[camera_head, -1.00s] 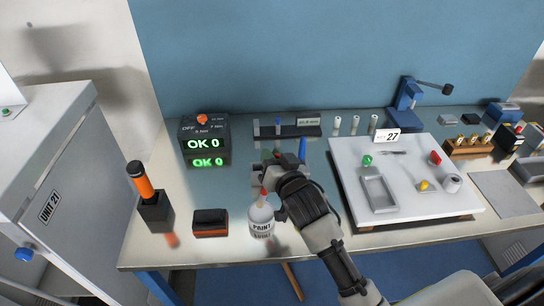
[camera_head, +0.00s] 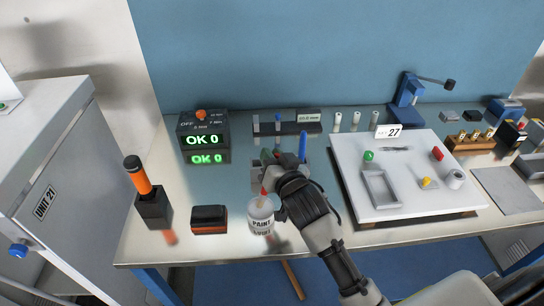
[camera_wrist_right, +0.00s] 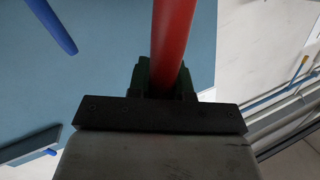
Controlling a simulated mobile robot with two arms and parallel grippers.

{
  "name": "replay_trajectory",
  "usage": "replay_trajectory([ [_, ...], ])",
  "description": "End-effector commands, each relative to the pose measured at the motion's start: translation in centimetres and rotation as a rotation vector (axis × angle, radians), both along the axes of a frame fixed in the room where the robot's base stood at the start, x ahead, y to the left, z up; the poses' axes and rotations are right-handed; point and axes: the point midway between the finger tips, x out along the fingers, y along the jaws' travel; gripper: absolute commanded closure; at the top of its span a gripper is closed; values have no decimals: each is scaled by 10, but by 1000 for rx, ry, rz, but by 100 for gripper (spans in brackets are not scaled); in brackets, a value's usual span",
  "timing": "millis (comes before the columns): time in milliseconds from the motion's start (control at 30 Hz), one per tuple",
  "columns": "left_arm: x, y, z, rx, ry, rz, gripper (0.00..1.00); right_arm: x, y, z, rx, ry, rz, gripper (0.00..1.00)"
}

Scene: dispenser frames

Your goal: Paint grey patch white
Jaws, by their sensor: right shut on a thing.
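A white can labelled PAINT (camera_head: 260,224) stands near the front of the bench. A stick with a red end (camera_head: 263,190) rises from it. My right gripper (camera_head: 272,157) is just behind and above the can. In the right wrist view it is shut on a red, round handle (camera_wrist_right: 172,40). The head view does not show clearly whether this is the stick in the can. A dark grey mark (camera_head: 395,149) lies on the white board (camera_head: 410,170); I cannot tell whether it is the grey patch. My left gripper is not in view.
An orange-handled tool stands in a black holder (camera_head: 153,208) at left, beside a black and orange block (camera_head: 209,219). An OK 0 display box (camera_head: 203,133) and a dark rack (camera_head: 287,128) stand behind. A blue upright rod (camera_head: 303,145) is close to my gripper.

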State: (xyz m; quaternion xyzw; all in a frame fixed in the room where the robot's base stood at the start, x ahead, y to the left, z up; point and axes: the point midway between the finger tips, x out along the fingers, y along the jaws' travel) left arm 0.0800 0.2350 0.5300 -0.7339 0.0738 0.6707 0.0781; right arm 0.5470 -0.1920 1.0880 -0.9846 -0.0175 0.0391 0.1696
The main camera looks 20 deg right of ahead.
Motion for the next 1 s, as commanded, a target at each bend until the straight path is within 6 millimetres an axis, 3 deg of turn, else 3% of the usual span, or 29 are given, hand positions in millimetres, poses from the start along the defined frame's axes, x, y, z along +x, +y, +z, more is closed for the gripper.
replay_trajectory([
  [1000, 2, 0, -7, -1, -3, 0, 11, 0, 0, -12, 0, 1, 0, 100],
])
